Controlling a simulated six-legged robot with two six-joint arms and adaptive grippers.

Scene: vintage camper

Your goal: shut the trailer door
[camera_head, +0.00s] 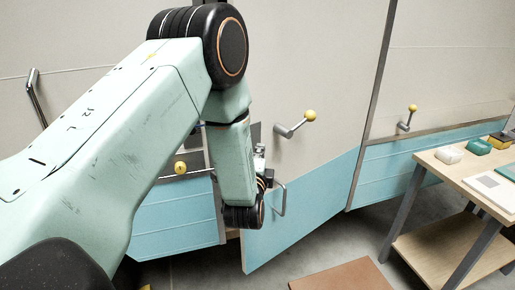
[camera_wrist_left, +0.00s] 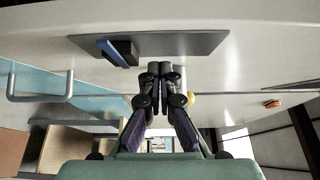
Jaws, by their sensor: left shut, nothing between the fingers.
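The trailer door (camera_head: 315,185), cream above and blue below, stands ajar in the head view. Its lower left corner juts out from the trailer wall. A lever with a yellow knob (camera_head: 310,116) and a metal pull handle (camera_head: 279,198) are on its face. The pull handle also shows in the wrist view (camera_wrist_left: 40,97). My left gripper (camera_wrist_left: 160,68) is shut and empty, its fingertips close to a grey plate (camera_wrist_left: 195,43) on a cream surface; whether they touch cannot be told. In the head view my left arm hides part of the door's left edge.
A wooden table (camera_head: 465,170) with several small items stands at the right. A brown flat board (camera_head: 340,276) lies low in front of the door. Another yellow-knobbed lever (camera_head: 412,109) is on the wall further right. Grey floor shows between the door and the table.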

